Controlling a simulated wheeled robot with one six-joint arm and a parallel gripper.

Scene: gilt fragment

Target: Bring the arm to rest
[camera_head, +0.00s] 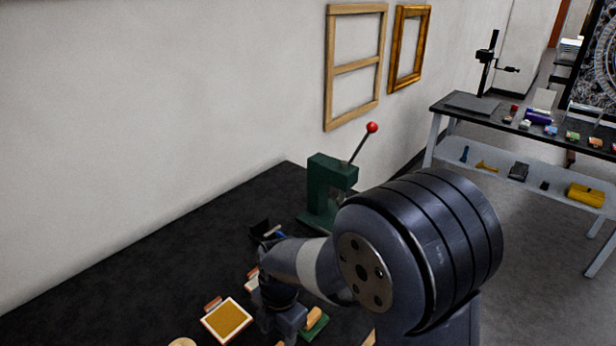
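My arm (420,255) reaches over the black-topped table (130,265) from the lower right. Its large joint fills the lower middle of the view. My gripper (284,322) is low over the table near the bottom edge of the picture, close to a small gold panel with a pale edge (227,320) on its left and a green block with a tan piece (314,323) on its right. The fingertips are not clear, so whether it is open, shut or holding something cannot be told.
A green press (325,190) with a red-knobbed lever stands behind my arm. A small dark open item (262,231) lies near my wrist. Frames (356,65) hang on the wall. A shelf table (470,135) stands at right. The table's left part is clear.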

